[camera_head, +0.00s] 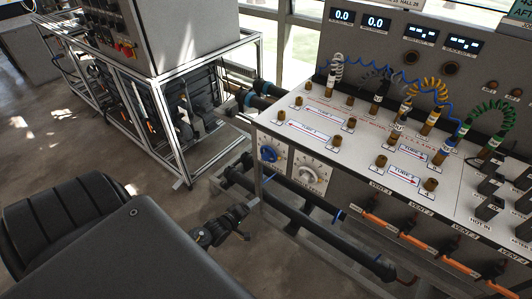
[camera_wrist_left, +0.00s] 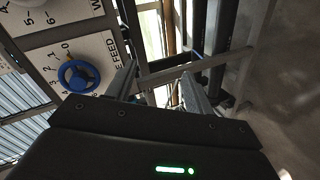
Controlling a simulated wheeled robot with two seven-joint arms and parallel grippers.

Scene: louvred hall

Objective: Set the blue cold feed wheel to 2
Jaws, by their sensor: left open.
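The blue cold feed wheel (camera_head: 268,153) sits on the white front panel at the near left corner of the bench. In the left wrist view the blue wheel (camera_wrist_left: 79,76) shows at left, with a number scale around it starting at 0. My right gripper is not in view.
A white dial (camera_head: 310,175) is right of the blue wheel. Dark pipes (camera_head: 320,215) run below the bench. The bench top (camera_head: 345,150) carries brass fittings and coiled hoses. A framed machine (camera_head: 165,90) stands behind at left. Open floor lies between it and my arm.

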